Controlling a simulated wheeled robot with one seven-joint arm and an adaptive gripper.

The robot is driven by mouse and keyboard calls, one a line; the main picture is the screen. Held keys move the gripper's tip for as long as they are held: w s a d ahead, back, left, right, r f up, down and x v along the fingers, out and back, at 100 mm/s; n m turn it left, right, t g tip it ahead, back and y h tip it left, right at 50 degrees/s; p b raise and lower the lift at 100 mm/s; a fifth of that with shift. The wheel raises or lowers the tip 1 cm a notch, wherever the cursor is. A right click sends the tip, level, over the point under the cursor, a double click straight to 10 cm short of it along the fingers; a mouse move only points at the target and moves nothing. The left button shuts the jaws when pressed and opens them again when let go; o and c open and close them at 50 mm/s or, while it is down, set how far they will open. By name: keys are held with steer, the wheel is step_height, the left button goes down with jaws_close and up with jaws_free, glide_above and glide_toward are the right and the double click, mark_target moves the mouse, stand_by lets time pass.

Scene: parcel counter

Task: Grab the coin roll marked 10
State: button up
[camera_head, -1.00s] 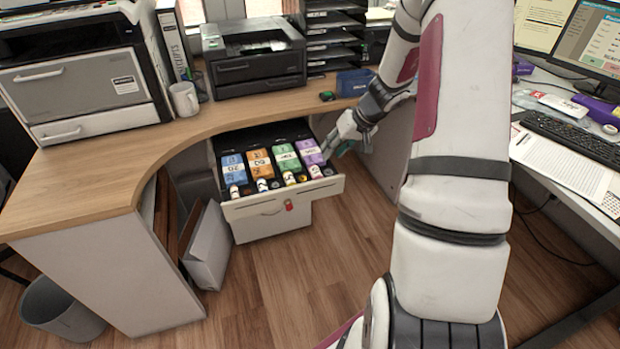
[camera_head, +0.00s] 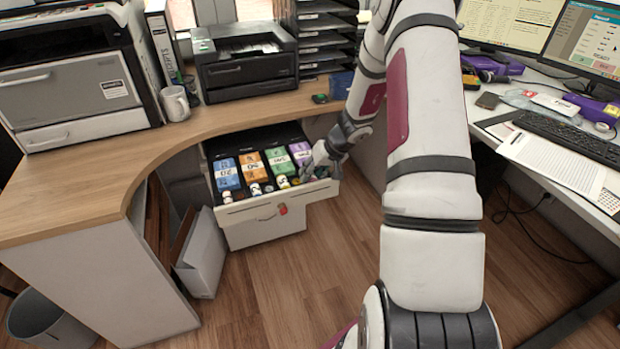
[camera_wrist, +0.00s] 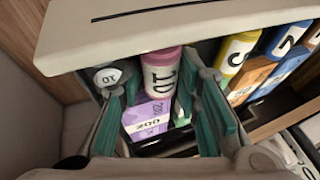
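A pink coin roll marked 10 (camera_wrist: 161,76) stands at the front of an open cash drawer (camera_head: 265,213), just behind its front panel. In the wrist view it lies between the two teal-padded fingers of my gripper (camera_wrist: 160,88). The gripper is open, with a small gap visible on each side of the roll. In the head view my gripper (camera_head: 318,163) reaches into the drawer's right front corner and hides this roll. A yellow roll marked 5 (camera_wrist: 237,52) stands right of the right finger.
Purple (camera_head: 299,152), green (camera_head: 281,161), orange (camera_head: 251,166) and blue (camera_head: 226,173) note stacks lie behind the rolls. The drawer's front panel (camera_wrist: 170,28) is close to the fingers. A wooden counter (camera_head: 95,185) curves above the drawer.

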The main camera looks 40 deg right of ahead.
jaws_close()
steer(key=shift+r, duration=0.1)
